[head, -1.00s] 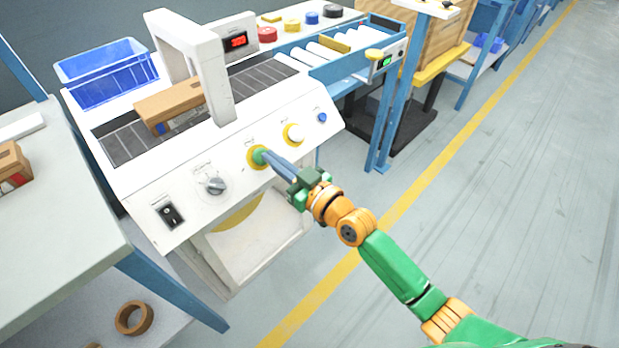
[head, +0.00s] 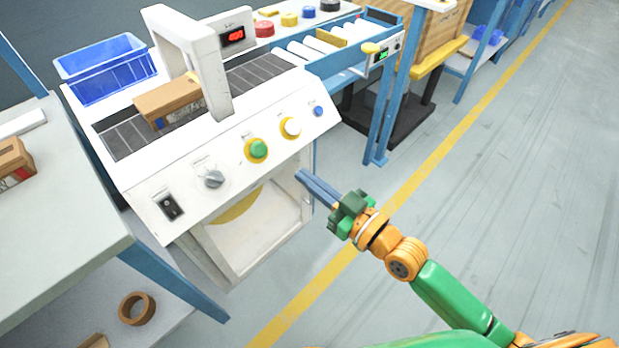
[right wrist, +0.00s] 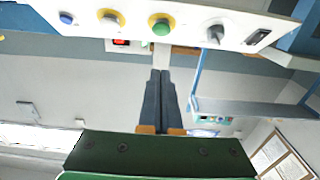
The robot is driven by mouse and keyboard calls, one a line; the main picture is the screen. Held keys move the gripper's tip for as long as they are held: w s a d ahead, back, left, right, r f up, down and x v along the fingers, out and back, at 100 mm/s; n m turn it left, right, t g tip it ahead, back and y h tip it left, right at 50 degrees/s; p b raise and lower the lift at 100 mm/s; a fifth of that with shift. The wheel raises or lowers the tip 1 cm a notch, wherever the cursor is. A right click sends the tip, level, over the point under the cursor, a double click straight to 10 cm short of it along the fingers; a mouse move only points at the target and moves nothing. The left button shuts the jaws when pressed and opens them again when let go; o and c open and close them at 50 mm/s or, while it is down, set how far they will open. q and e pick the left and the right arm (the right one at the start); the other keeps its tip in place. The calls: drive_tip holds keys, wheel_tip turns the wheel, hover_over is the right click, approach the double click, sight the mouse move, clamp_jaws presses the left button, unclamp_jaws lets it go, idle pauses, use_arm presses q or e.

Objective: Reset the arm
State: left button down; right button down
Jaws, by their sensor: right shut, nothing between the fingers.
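My right gripper (head: 303,177) is shut and empty. In the head view it hangs in free air to the lower right of the machine's control panel (head: 225,200), apart from it. In the right wrist view its blue-grey fingers (right wrist: 160,75) lie together, below the panel in the picture. The panel carries a green button (head: 257,149), a white button (head: 291,127), a small blue button (head: 318,111), a grey knob (head: 213,179) and a black rocker switch (head: 168,205). The green button also shows in the right wrist view (right wrist: 161,28). My left gripper is not in view.
A cardboard box (head: 168,98) sits on the belt by the white arch (head: 205,65). A blue crate (head: 103,68) stands behind. A grey table (head: 50,235) is at left. Blue frame legs (head: 388,110) stand right of the machine. The floor at right is clear.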

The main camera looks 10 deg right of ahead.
idle(0.3)
drive_tip(key=s+d+f+m+g+h, duration=0.1)
drive_tip(key=s+d+f+g+h, duration=0.15)
drive_tip(key=f, duration=0.65)
drive_tip(key=s+d+f+m+g+h, duration=0.1)
drive_tip(key=d+f+m+h, duration=0.2)
drive_tip(key=f, duration=0.6)
drive_tip(key=s+d+f+g+h, duration=0.15)
drive_tip(key=d+f, duration=0.35)
drive_tip(key=f, duration=0.5)
drive_tip(key=s+d+f+g+h, duration=0.1)
drive_tip(key=s+f+g, duration=0.2)
drive_tip(key=s+f, duration=0.35)
drive_tip(key=s+d+f+g+h, duration=0.15)
drive_tip(key=s+f, duration=0.25)
drive_tip(key=s, duration=0.6)
drive_tip(key=s+f+g+h, duration=0.1)
drive_tip(key=s+f+g, duration=0.35)
drive_tip(key=s, duration=0.45)
wheel_tip(320, 180, up, 11)
drive_tip(key=s+p, duration=0.2)
drive_tip(key=p, duration=1)
drive_tip(key=shift+s+m, duration=0.25)
drive_tip(key=shift+m, duration=0.15)
